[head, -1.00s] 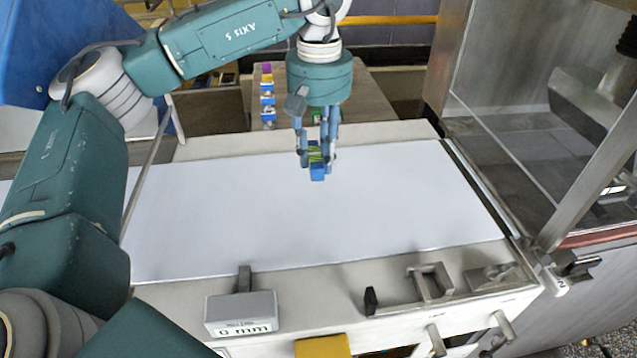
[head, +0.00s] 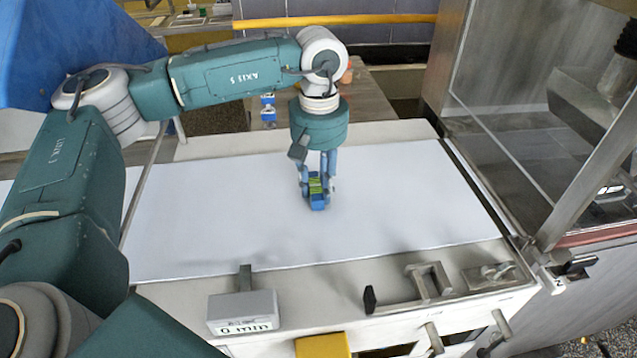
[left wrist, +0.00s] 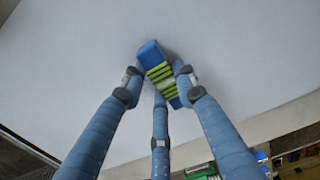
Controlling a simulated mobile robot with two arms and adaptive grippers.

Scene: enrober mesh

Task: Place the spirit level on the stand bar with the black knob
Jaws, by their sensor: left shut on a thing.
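The spirit level (head: 317,205) is a small blue block with green-yellow stripes. My left gripper (head: 317,188) is shut on it above the white sheet, fingers pointing down. In the left wrist view the level (left wrist: 151,56) sits between the fingertips, its blue end sticking out and part of it covered by the fingers. The stand bar (head: 405,305) is a grey metal bar with a black knob (head: 369,299) at its left end, on the machine's front ledge, right of and nearer than the gripper. My right gripper is not in view.
The white sheet (head: 220,225) is otherwise clear. A grey block with a measure label (head: 243,310) stands on the front ledge, left of the bar. An upright metal bracket (head: 432,282) stands beside the bar. A glass-panelled enclosure (head: 535,110) bounds the right side.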

